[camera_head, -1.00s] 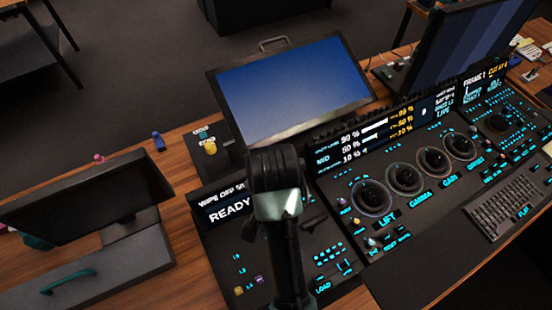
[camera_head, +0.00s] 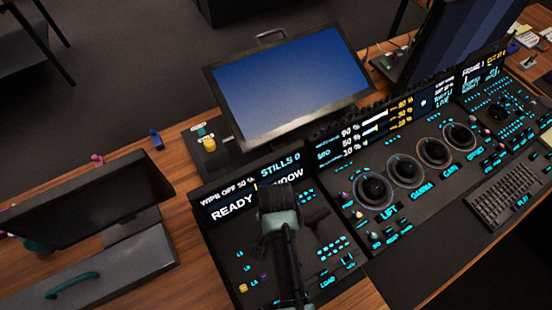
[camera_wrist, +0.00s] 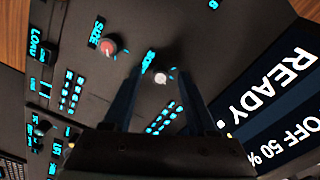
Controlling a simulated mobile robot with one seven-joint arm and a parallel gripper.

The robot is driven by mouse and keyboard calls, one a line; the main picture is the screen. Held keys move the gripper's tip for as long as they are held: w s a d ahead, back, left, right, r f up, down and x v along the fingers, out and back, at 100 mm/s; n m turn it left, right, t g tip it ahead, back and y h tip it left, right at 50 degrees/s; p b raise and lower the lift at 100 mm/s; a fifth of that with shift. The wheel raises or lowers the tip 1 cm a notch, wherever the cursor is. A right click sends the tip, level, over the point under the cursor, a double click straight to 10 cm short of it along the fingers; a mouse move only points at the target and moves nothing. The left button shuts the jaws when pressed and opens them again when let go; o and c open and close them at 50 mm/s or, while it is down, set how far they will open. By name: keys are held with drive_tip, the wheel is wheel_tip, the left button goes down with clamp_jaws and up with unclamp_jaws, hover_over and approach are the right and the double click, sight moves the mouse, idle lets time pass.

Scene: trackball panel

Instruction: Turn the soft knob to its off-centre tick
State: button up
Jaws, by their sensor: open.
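In the wrist view, the soft knob (camera_wrist: 160,77) is a small pale knob on the dark panel. A cyan label, read with some difficulty as SOFT, lies beside it. My gripper (camera_wrist: 159,86) is open, with one dark finger on each side of the knob in the picture. I cannot tell how far the fingertips are above the panel or whether they touch the knob. The knob's pointer and tick marks are too small to make out. In the head view, my gripper's fingertips and the soft knob are hidden by my arm.
A red knob (camera_wrist: 109,47), labelled SIZE, is close by. The READY display (camera_head: 232,208) lies behind my arm. The big trackballs (camera_head: 374,188) are farther right. A blue-screened monitor (camera_head: 290,85) stands behind.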

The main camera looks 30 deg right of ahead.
drive_tip(key=shift+f, duration=0.25)
clamp_jaws()
